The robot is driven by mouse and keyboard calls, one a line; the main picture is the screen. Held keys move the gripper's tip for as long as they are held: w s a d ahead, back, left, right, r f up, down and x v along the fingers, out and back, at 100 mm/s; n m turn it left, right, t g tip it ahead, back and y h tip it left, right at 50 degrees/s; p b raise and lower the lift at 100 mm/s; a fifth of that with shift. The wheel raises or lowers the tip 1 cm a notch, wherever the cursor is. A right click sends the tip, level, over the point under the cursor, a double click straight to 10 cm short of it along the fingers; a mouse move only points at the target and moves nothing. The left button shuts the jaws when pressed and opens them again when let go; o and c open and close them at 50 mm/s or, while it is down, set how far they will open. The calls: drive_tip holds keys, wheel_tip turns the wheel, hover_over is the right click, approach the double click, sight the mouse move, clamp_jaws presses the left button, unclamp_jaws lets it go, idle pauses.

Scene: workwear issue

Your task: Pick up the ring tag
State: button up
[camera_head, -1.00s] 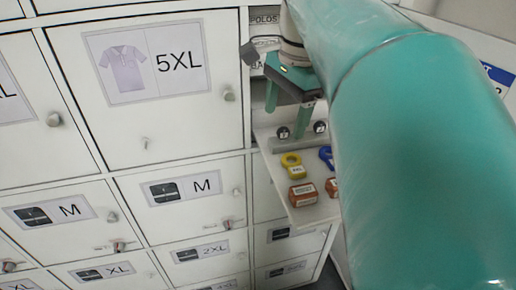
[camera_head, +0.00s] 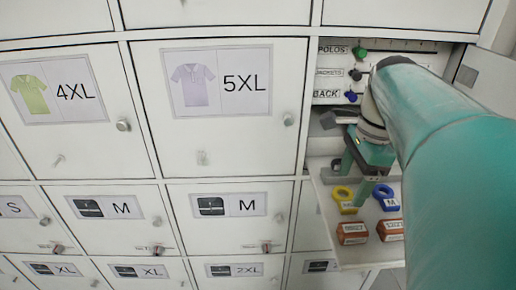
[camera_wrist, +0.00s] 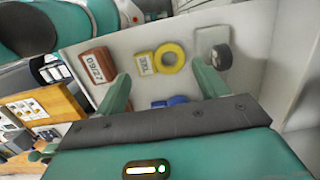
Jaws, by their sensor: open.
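Two ring tags lie on a pale shelf (camera_head: 331,208) in an open locker bay. The yellow ring tag (camera_head: 344,196) has a white label; it also shows in the wrist view (camera_wrist: 171,57). The blue ring tag (camera_head: 386,197) lies to its right; in the wrist view it (camera_wrist: 170,101) is partly hidden behind my gripper's body. My gripper (camera_head: 358,175) is open and empty, just behind and above the two tags. In the wrist view its fingers (camera_wrist: 165,83) are spread wide, with both ring tags showing in the gap between them.
Two red-brown labelled blocks, left (camera_head: 352,233) and right (camera_head: 390,230), lie at the shelf's front edge. A dark round knob (camera_wrist: 221,57) stands beside the yellow tag. Closed lockers (camera_head: 216,105) fill the left; a panel with coloured knobs (camera_head: 356,72) is behind.

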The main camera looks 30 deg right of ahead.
sight(345, 197)
drive_tip(key=f, duration=0.3)
drive_tip(key=shift+w+a+f, duration=0.15)
drive_tip(key=shift+a+f, duration=0.05)
drive_tip(key=shift+f, duration=0.05)
drive_tip(key=shift+c, duration=0.4)
drive_tip(key=c, duration=0.5)
drive_tip(key=shift+c, duration=0.2)
drive_tip(key=shift+r, duration=0.1)
